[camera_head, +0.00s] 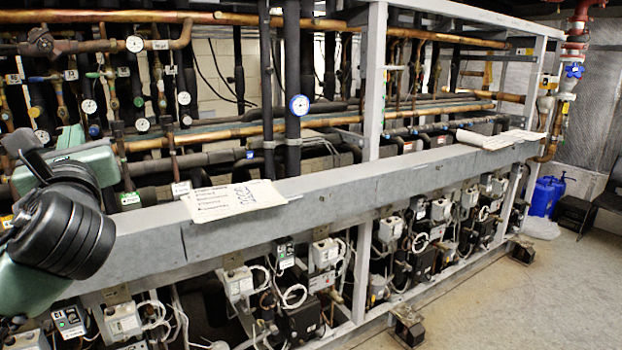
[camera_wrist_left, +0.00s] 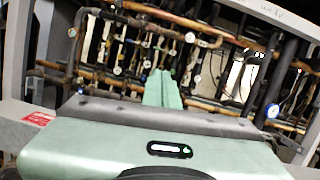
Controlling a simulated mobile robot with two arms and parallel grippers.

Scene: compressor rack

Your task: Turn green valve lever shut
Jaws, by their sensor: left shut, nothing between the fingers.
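My left gripper (camera_head: 71,136) is at the left of the head view, in front of the pipe rack, partly hidden by my own dark wrist. In the left wrist view its pale green fingers (camera_wrist_left: 162,80) are together and empty, pointing at the pipes. A small green handle-like part (camera_head: 93,75) shows on a thin upright pipe at the upper left; I cannot tell if it is the task's lever. In the left wrist view the fingers cover part of the pipework, and no green lever can be made out for sure. My right gripper is in neither view.
A long grey beam (camera_head: 330,195) runs across the rack front, with papers (camera_head: 235,201) on it. Copper pipes (camera_head: 250,130), several round gauges and a blue-rimmed gauge (camera_head: 299,105) are behind it. Grey posts (camera_head: 375,80) stand upright.

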